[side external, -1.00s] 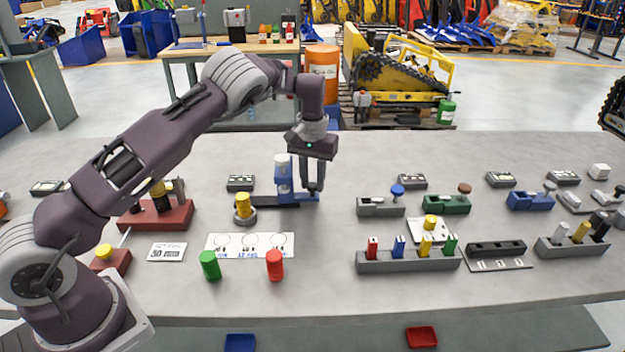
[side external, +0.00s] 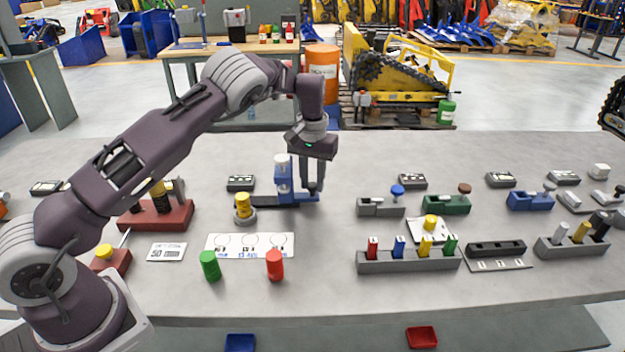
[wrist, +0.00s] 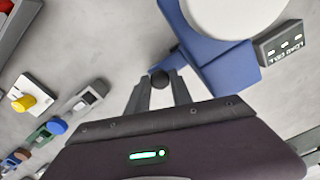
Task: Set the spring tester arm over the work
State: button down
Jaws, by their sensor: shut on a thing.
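The spring tester (side external: 283,178) is a blue stand with a white cylinder on a dark base, near the middle of the table in the side view. Its blue body (wrist: 228,70) and white round top (wrist: 235,12) fill the upper right of the wrist view. My gripper (side external: 313,192) is at the tester's right side, pointing down. In the wrist view my gripper (wrist: 160,88) is shut on a dark round knob (wrist: 159,77) at the end of a blue arm. A yellow cylinder (side external: 243,205) stands on a grey round base, left of the tester.
A white card with circles (side external: 250,246) lies in front, with a green cylinder (side external: 210,266) and a red cylinder (side external: 275,265) nearby. A small dark display box (side external: 241,183) sits behind. Grey, green and blue fixtures stand to the right.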

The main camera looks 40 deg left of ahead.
dwell(0.3)
jog(key=s+a, duration=0.7)
jog(key=shift+s+a, duration=0.25)
jog(key=c, duration=1.3)
grip_release()
jog(key=shift+a, duration=0.1)
jog(key=shift+o, duration=0.8)
notch_tip(320, 180, up, 7)
jog(key=shift+r, duration=0.1)
